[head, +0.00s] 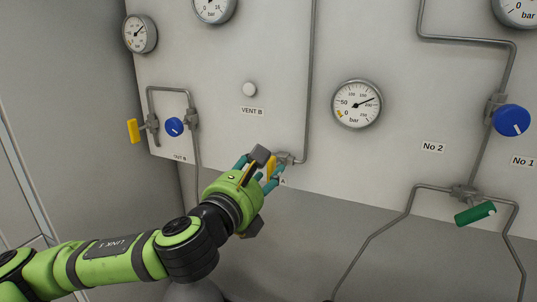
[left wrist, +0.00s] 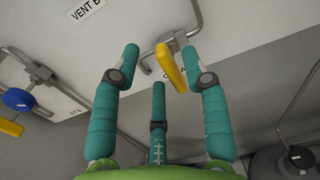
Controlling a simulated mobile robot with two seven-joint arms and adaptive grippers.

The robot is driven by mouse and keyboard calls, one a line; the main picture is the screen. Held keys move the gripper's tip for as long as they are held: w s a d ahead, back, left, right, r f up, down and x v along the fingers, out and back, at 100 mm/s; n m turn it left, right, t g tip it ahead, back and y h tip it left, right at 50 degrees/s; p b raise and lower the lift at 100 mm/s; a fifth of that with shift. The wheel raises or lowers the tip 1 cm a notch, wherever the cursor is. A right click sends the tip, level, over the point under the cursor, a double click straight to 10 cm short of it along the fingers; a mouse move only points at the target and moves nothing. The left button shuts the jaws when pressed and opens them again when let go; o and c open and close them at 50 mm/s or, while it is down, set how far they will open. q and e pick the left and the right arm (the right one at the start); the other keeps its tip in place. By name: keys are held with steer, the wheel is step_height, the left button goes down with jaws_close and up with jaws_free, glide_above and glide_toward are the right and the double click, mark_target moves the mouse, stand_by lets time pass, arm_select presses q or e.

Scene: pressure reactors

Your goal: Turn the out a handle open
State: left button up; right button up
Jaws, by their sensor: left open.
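The yellow handle (head: 271,167) sits on a valve at the lower edge of the panel. Its label is mostly covered; only an "A" shows below. In the left wrist view the yellow handle (left wrist: 171,68) hangs from its grey valve between my fingertips, nearer the right finger. My left gripper (head: 263,168) is at the handle with its teal fingers spread. In the left wrist view the left gripper (left wrist: 160,62) is open, with fingers on both sides of the handle and a third finger below. Whether the right finger touches the handle I cannot tell. My right gripper is not in view.
Another yellow handle (head: 133,131) and a blue knob (head: 174,127) are on the panel's left. A pressure gauge (head: 357,104) is right of my gripper. A green handle (head: 475,213) and a larger blue knob (head: 511,120) are at the right. Thin pipes run down the panel.

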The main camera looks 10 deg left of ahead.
mark_target(267, 167)
arm_select(q)
steer(key=w, duration=0.3)
steer(key=shift+w+d+f+p, duration=0.1)
steer(key=shift+d+f+p, duration=0.2)
steer(key=shift+d, duration=0.1)
steer(key=shift+w, duration=0.2)
steer(key=shift+s, duration=0.1)
steer(key=c, duration=0.6)
jaws_close()
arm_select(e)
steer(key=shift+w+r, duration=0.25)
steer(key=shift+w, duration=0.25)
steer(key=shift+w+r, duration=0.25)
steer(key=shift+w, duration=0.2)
